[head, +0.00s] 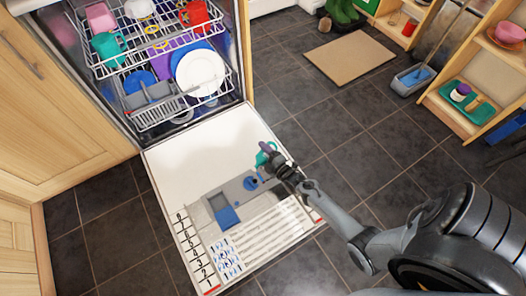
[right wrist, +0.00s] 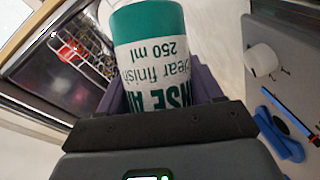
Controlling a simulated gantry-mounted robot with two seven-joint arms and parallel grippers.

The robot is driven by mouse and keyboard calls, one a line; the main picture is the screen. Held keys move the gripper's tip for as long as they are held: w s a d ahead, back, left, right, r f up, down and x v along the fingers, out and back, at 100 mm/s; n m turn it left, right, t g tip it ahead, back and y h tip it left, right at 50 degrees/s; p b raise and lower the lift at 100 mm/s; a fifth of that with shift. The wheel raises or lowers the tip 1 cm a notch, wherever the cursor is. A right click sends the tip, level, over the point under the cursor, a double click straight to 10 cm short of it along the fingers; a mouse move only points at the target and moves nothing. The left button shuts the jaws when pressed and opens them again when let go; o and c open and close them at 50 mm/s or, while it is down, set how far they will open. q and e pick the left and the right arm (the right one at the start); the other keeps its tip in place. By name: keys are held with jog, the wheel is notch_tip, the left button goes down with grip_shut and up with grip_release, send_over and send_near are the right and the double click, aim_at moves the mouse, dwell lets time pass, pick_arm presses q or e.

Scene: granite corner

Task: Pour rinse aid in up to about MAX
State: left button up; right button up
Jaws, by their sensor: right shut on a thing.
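The rinse aid bottle (right wrist: 150,50) is teal with a white label reading "250 ml", upside down in the right wrist view. My right gripper (right wrist: 165,90) is shut on it with purple fingers at its sides. In the head view the teal bottle (head: 263,158) is partly hidden by my right gripper (head: 270,153), above the open door's right side. The grey dispenser panel (head: 212,203) is set in the door, with a round blue part (head: 251,183) just below-left of the gripper and a blue rectangular part (head: 229,217). Fill level and MAX mark are not readable.
The dishwasher door (head: 190,160) lies open, with printed markings near its front edge. The racks (head: 165,95) hold cups, plates and bowls. A beige mat (head: 349,58), a dustpan (head: 413,77) and wooden shelves (head: 452,115) stand to the right. Dark floor tiles between are clear.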

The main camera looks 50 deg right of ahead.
aim_at(260, 153)
jog(key=r+m+p, duration=0.1)
jog(key=p, duration=0.1)
jog(key=a+r+m+y+p, duration=0.1)
jog(key=r+p, duration=0.1)
jog(key=p, duration=0.1)
jog(key=a+r+m+g+p, duration=0.1)
jog(key=p, duration=0.2)
jog(key=shift+s+r, duration=0.15)
jog(key=shift+r, duration=0.25)
jog(key=shift+a+m+p, duration=0.1)
jog(key=shift+m+p, duration=0.2)
jog(key=shift+p, duration=0.1)
jog(key=shift+f+y, duration=0.1)
jog(key=shift+y, duration=0.3)
jog(key=shift+s, duration=0.1)
